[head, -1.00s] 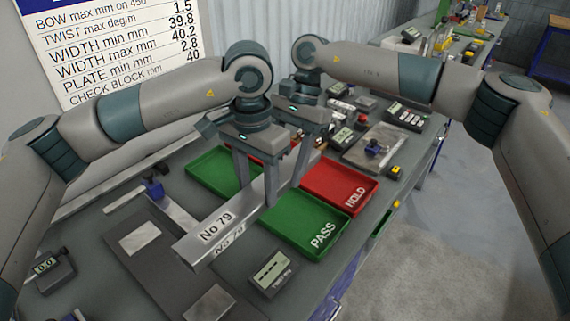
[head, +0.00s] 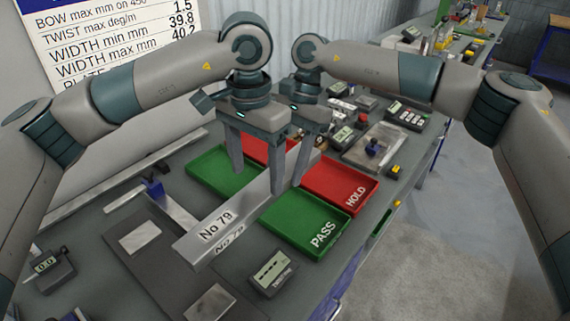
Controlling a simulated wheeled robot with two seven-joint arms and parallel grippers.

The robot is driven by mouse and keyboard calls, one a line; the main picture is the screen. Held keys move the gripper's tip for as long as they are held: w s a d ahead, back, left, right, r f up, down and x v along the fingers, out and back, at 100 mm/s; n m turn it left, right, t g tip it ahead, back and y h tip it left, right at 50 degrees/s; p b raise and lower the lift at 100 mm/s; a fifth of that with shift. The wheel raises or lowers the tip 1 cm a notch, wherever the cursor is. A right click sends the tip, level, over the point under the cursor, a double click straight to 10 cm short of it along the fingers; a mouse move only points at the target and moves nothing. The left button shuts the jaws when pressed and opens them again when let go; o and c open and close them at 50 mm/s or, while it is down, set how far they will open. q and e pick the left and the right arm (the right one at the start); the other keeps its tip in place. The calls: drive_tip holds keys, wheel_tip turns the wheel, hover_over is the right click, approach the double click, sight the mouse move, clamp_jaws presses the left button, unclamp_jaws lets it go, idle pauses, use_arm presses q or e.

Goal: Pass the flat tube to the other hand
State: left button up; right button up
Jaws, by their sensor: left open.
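The flat tube (head: 235,222) is a long silver bar marked "No 79". It slants from the near left to the far right, its near end above the dark plate on the bench. My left gripper (head: 257,181) is open, its fingers apart on either side of the tube's middle. My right gripper (head: 297,168) is shut on the tube farther back, close beside the left one. Its far finger and the tube's far end are partly hidden.
Below the tube are a green tray (head: 212,172), a green PASS tray (head: 305,222), a red HOLD tray (head: 340,184) and another red tray (head: 262,149). A gauge display (head: 272,272) lies near the front. Several instruments crowd the back of the bench.

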sight(258, 190)
use_arm(q)
wheel_tip(258, 190, up, 8)
idle(0.4)
idle(0.7)
